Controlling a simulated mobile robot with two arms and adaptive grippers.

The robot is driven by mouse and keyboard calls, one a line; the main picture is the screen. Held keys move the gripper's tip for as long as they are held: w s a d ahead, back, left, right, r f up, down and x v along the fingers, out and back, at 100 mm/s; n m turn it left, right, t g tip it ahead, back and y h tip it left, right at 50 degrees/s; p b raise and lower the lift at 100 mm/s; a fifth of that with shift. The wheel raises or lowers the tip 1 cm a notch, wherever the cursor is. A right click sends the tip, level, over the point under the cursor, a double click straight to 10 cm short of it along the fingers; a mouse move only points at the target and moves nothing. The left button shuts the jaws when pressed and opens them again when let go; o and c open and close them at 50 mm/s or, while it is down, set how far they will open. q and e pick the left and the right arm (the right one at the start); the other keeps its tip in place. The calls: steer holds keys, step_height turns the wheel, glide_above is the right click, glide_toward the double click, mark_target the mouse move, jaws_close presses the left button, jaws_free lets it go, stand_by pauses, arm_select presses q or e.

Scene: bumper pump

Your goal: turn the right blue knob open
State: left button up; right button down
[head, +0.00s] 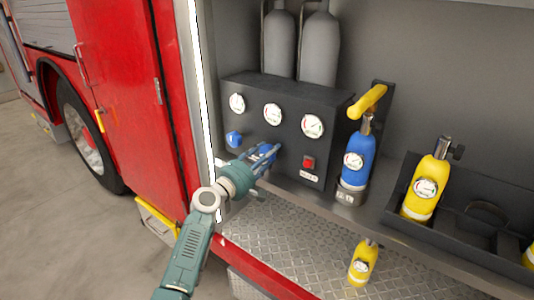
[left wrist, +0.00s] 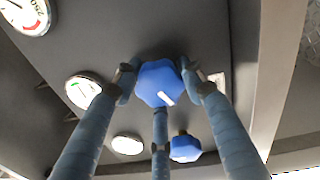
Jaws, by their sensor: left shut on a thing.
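The right blue knob (head: 264,151) is on the front of the dark pump panel (head: 275,92), below the gauges. My left gripper (head: 267,154) is at this knob, and its fingers partly cover it. In the left wrist view the knob (left wrist: 157,82) sits between the fingertips of the gripper (left wrist: 158,78), which is shut on it from both sides. A short white mark on the knob's face points toward the lower right of that view. The left blue knob (head: 234,139) is free and also shows in the left wrist view (left wrist: 185,149). My right gripper is not in view.
Three round gauges (head: 272,114) and a red switch (head: 309,162) are on the panel. A blue bottle (head: 358,158) stands right of it, near a yellow handle (head: 368,100). Yellow bottles stand in a dark tray (head: 485,236) and on the metal step (head: 300,255).

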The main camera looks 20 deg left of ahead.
arm_select(q)
steer(key=shift+d+f, duration=0.3)
steer(key=shift+f, duration=0.1)
steer(key=o, duration=1.1)
steer(key=shift+o, duration=0.3)
steer(key=shift+r, duration=0.25)
steer(key=shift+s+a, duration=0.1)
steer(key=shift+s+a, duration=0.2)
steer(key=shift+s, duration=0.15)
steer(key=v, duration=1.1)
steer(key=shift+d, duration=0.1)
